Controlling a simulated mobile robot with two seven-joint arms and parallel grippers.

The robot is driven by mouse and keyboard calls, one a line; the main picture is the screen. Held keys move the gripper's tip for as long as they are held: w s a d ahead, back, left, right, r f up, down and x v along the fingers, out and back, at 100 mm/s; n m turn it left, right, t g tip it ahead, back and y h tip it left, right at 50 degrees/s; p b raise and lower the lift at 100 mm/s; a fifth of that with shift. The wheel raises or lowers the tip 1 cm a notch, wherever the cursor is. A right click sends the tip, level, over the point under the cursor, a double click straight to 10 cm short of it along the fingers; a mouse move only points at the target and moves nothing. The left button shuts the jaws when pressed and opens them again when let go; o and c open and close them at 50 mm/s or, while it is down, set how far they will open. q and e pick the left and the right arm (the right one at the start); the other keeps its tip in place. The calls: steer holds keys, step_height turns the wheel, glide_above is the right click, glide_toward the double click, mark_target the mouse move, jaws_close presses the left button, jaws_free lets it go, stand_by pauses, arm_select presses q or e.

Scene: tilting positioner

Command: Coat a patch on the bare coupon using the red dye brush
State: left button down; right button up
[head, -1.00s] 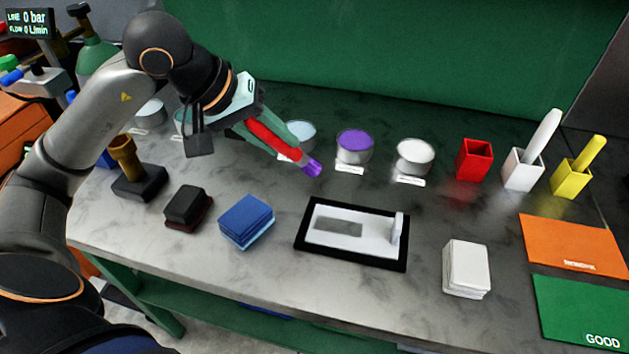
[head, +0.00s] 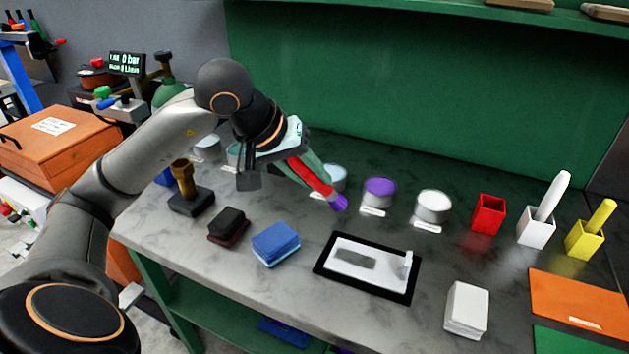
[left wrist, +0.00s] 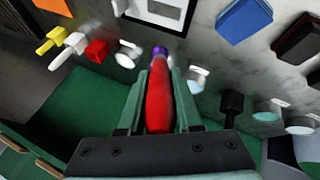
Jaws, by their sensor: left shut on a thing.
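My left gripper (head: 304,172) is shut on the red dye brush (head: 312,177), whose bristle tip is purple. The brush slants down to the right, its tip left of the purple pot (head: 380,188) and apart from the coupon. The brush (left wrist: 159,98) also shows between the fingers in the left wrist view. The coupon (head: 355,258), a pale plate with a plain grey rectangle, lies in a black-framed holder (head: 330,271) in front of the brush. It is partly cut off at the top of the left wrist view. My right gripper is not in view.
A white pot (head: 433,206) and a red holder (head: 488,214) stand right of the purple pot. White and yellow holders with handles stand farther right. A blue block stack (head: 276,244) sits left of the coupon, a white stack (head: 466,309) to its right. Orange and green mats lie at right.

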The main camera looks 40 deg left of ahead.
arm_select(q)
steer(key=shift+s+d+r, duration=0.1)
steer(key=shift+r, duration=0.05)
step_height(320, 180, down, 5)
steer(key=b, duration=0.4)
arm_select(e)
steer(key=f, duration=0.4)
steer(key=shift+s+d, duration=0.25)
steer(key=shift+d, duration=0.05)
arm_select(q)
steer(key=shift+r, duration=0.1)
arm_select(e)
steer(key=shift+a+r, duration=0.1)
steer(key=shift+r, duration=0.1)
